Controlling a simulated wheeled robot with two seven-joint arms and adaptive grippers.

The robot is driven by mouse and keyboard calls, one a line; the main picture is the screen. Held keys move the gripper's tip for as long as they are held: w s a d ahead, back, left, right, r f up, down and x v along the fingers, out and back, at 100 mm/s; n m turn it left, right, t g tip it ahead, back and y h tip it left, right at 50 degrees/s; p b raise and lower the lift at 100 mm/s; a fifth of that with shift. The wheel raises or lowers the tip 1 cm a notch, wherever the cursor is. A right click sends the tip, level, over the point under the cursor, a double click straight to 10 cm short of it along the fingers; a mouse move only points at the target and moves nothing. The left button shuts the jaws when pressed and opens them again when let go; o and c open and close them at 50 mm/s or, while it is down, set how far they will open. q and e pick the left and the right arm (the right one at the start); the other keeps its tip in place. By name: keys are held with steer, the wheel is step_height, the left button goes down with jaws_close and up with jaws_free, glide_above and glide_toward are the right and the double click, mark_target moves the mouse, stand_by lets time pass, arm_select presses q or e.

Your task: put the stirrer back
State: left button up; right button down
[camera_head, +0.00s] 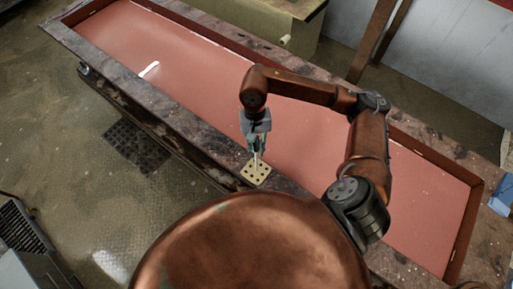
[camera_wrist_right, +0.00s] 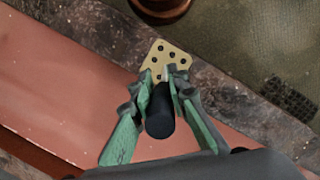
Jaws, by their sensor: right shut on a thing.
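My right gripper (camera_head: 256,147) is shut on the stirrer, pointing down just above a small pale-yellow rack (camera_head: 256,173) with several dark holes. In the right wrist view my green fingers (camera_wrist_right: 163,84) hold the stirrer by its thick dark handle (camera_wrist_right: 160,115). In the head view its thin light shaft (camera_head: 256,158) runs down to the rack and looks roughly upright. I cannot tell whether its tip is in a hole or above one. The rack also shows in the right wrist view (camera_wrist_right: 157,65), just beyond the fingertips. My left gripper is out of view.
The rack sits on the dark, worn rim of a long bench with a sunken red top (camera_head: 195,60). A short white bar (camera_head: 149,69) lies on the red top at the left. A blue object (camera_head: 501,195) stands at the far right. The red top around the gripper is mostly clear.

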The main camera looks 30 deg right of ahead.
steer(key=shift+f, duration=0.25)
steer(key=shift+s+f, duration=0.1)
steer(key=shift+s, duration=0.15)
steer(key=shift+w+f, duration=0.2)
steer(key=c, duration=2.1)
jaws_free()
steer(key=shift+s, duration=0.1)
steer(key=shift+o, duration=1.1)
steer(key=shift+r, duration=0.1)
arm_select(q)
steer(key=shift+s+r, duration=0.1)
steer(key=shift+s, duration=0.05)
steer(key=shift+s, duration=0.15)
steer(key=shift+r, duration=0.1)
